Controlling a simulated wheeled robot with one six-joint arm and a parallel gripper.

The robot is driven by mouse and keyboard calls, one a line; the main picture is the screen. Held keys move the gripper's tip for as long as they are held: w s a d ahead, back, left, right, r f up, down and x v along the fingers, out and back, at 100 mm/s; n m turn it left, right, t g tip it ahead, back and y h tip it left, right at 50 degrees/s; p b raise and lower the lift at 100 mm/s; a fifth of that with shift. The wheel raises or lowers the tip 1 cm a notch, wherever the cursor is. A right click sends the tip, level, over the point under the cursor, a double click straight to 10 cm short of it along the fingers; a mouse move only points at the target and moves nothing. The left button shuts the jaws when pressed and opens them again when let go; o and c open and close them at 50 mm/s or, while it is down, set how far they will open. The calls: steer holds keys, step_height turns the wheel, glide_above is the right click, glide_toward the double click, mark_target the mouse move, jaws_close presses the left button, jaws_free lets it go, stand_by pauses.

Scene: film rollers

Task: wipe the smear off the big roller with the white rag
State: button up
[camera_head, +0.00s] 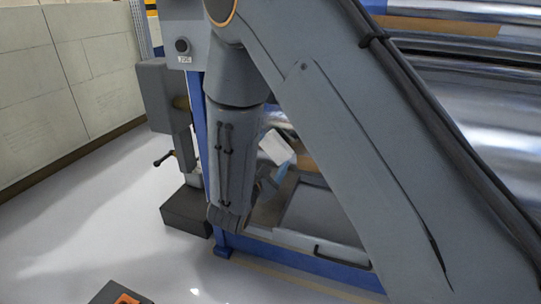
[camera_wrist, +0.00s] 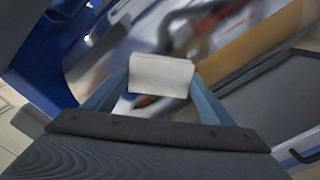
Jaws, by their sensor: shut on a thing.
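My gripper (camera_wrist: 160,88) is shut on the white rag (camera_wrist: 161,68), which sits between the two blue-grey fingers as a small pale block. In the head view the rag (camera_head: 276,148) shows in the gap between my arm links, with part of a light blue finger just below it; the rest of my gripper is hidden. The big shiny metal roller (camera_head: 485,120) lies at the right of the head view, partly behind my arm. The rag appears apart from it. I cannot make out a smear on the visible part.
A blue machine frame (camera_head: 300,259) runs along the bottom, with a dark grey panel (camera_head: 322,212) above it. A grey box (camera_head: 163,95) with a black handle stands at the left. The pale floor (camera_head: 90,215) is open there. The wrist view is blurred beyond the rag.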

mark_target(284, 153)
steer(key=shift+x, duration=0.9)
steer(key=shift+d, duration=0.1)
steer(key=s+d, duration=0.2)
steer(key=d, duration=0.4)
steer(key=s+d+b, duration=0.1)
steer(key=s+d, duration=0.1)
steer(key=d, duration=0.4)
steer(key=shift+s+d, duration=0.3)
steer(key=shift+d, duration=0.1)
stand_by(1.0)
steer(key=shift+w+a+r+b, duration=0.15)
steer(key=shift+w+a, duration=0.25)
steer(key=shift+a, duration=0.5)
steer(key=shift+w+a+f+b, duration=0.1)
steer(key=shift+w+a+b, duration=0.25)
steer(key=shift+a, duration=0.5)
steer(key=shift+c, duration=0.4)
